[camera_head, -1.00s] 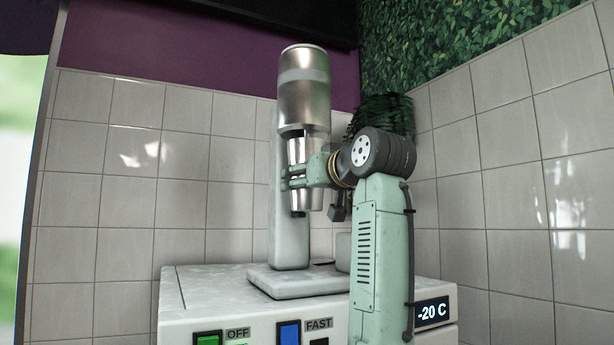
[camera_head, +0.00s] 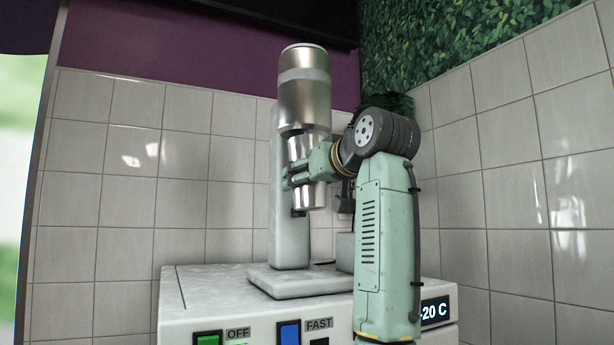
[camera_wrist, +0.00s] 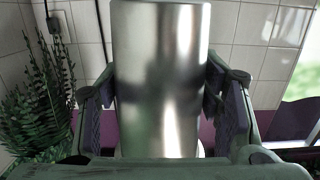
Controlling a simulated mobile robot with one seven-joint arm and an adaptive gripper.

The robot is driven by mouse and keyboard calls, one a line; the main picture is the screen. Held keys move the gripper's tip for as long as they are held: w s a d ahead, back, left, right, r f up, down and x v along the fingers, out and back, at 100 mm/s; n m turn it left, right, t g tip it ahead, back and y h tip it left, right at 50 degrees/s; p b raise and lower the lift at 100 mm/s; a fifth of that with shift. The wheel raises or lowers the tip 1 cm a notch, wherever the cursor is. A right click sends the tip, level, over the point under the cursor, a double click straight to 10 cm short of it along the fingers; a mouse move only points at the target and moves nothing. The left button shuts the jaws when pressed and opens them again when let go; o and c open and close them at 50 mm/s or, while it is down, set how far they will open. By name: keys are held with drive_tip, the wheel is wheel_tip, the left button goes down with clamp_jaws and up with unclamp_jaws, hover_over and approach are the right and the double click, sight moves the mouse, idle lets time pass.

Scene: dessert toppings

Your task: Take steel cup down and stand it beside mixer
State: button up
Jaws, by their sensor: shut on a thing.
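The steel cup (camera_head: 308,196) is a shiny metal cup, upright under the head of the mixer (camera_head: 304,100). The mixer has a steel upper body, a pale column and a flat base. My gripper (camera_head: 301,175) is shut on the cup from the right, its fingers around the middle of the cup. In the wrist view the cup (camera_wrist: 160,80) fills the middle between the two fingers. The cup's top is close to the mixer head, and I cannot tell whether it still touches the mixer.
The mixer stands on a white machine (camera_head: 225,295) with green and blue switches and a temperature display (camera_head: 434,310). The machine's top is clear left of the mixer base (camera_head: 300,281). Tiled walls stand behind and to the right. A dark leafy plant (camera_wrist: 40,95) is close by.

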sight(308, 210)
drive_tip(key=shift+s+r, duration=0.1)
drive_tip(key=shift+s, duration=0.05)
idle(0.3)
drive_tip(key=shift+s+f+b, duration=0.2)
drive_tip(key=shift+f+b, duration=0.95)
drive_tip(key=shift+f, duration=0.1)
drive_tip(key=shift+w, duration=0.1)
drive_tip(key=shift+w+f, duration=0.15)
drive_tip(key=shift+w, duration=0.05)
drive_tip(key=shift+f, duration=0.15)
drive_tip(key=shift+s+d+f+t+y+b, duration=0.1)
drive_tip(key=shift+s+f+t+y+b, duration=0.15)
drive_tip(key=shift+f+b, duration=0.7)
drive_tip(key=shift+s+d+f+t+y+b, duration=0.1)
drive_tip(key=shift+s+f+t+y+b, duration=0.1)
drive_tip(key=shift+f+b, duration=0.75)
drive_tip(key=shift+r, duration=0.25)
drive_tip(key=shift+f, duration=0.1)
